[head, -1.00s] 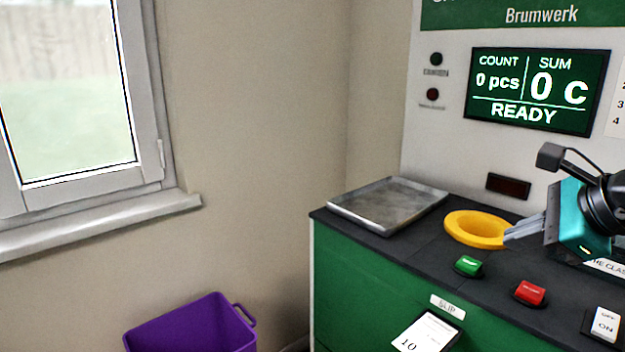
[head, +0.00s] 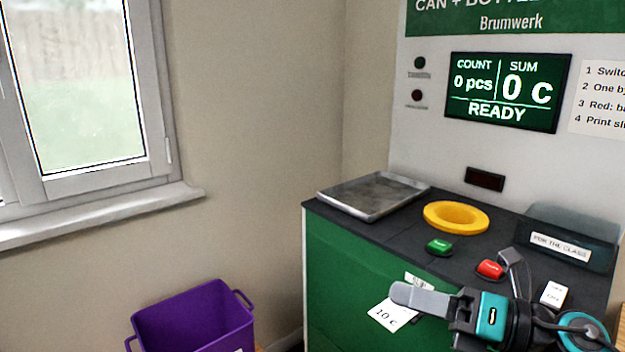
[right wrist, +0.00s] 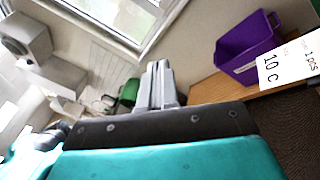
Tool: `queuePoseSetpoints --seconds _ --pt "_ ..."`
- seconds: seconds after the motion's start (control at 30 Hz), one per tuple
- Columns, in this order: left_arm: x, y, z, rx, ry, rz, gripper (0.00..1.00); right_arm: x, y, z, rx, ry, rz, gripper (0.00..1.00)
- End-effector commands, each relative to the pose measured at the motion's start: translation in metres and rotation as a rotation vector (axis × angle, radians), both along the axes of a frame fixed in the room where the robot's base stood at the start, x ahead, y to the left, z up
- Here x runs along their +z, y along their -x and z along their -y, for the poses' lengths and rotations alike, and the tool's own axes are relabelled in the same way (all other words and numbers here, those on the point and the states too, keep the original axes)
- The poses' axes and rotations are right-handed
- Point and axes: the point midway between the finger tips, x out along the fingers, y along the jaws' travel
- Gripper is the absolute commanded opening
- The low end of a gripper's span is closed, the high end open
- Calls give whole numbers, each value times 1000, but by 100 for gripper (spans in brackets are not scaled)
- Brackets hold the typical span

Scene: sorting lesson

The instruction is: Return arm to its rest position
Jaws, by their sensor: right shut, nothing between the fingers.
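My right gripper (head: 402,296) is shut and empty in the head view, in front of the green machine front (head: 345,275) and overlapping the printed slip (head: 392,316). In the right wrist view my right gripper's fingers (right wrist: 158,85) are together with nothing between them. The slip, marked 10 c, also shows at the right of that view (right wrist: 290,68), apart from the fingers. My left gripper is in neither view.
The machine top carries a metal tray (head: 374,195), a yellow ring (head: 456,216), a green button (head: 439,247), a red button (head: 490,269) and a white switch (head: 553,294). Its screen (head: 505,92) reads READY. A purple bin (head: 195,320) stands left, below the window (head: 85,95).

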Motion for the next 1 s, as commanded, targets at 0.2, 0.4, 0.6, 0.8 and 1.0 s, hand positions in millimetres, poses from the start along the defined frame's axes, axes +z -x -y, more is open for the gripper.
queuePoseSetpoints --seconds 0.2,0.4,0.6,0.8,1.0 --pt "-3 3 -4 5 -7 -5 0 -60 -8 20 -284 -701 -581 0" --pt "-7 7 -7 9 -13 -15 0 -190 26 53 -676 -1270 -1187 0" --pt "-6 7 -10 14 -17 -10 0 -285 94 53 -980 -1590 -1585 0" --pt "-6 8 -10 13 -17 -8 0 -317 130 47 -1103 -1705 -1740 0" --pt "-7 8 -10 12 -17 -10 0 -319 132 46 -1111 -1711 -1749 0"
